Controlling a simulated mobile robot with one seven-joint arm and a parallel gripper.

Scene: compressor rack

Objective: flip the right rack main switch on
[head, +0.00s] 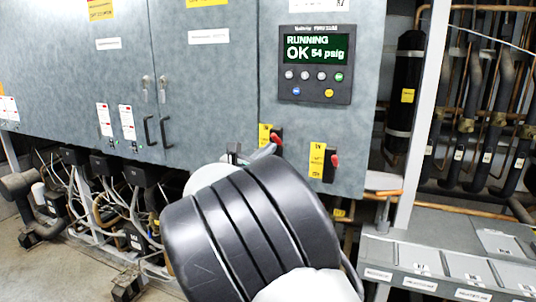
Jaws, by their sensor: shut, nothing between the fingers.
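The right rack main switch (330,165) is a black plate with a red lever (335,160), beside a yellow label (317,160) low on the grey cabinet. A similar left switch (277,138) with a red lever and yellow label sits to its left. My gripper (267,150) is mostly hidden behind my black ribbed arm; the small grey part that shows is shut and empty. It appears close to the left switch, left of the right switch. I cannot tell whether it touches anything. The right switch is in clear view, but its lever position is hard to read.
A control panel (316,64) above the switches reads "RUNNING OK 54 psig". Cabinet doors have black handles (165,132). Pipes (490,110) and a white post (428,105) stand at the right, above a grey labelled ledge (440,262). Cables (100,205) hang below the cabinet.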

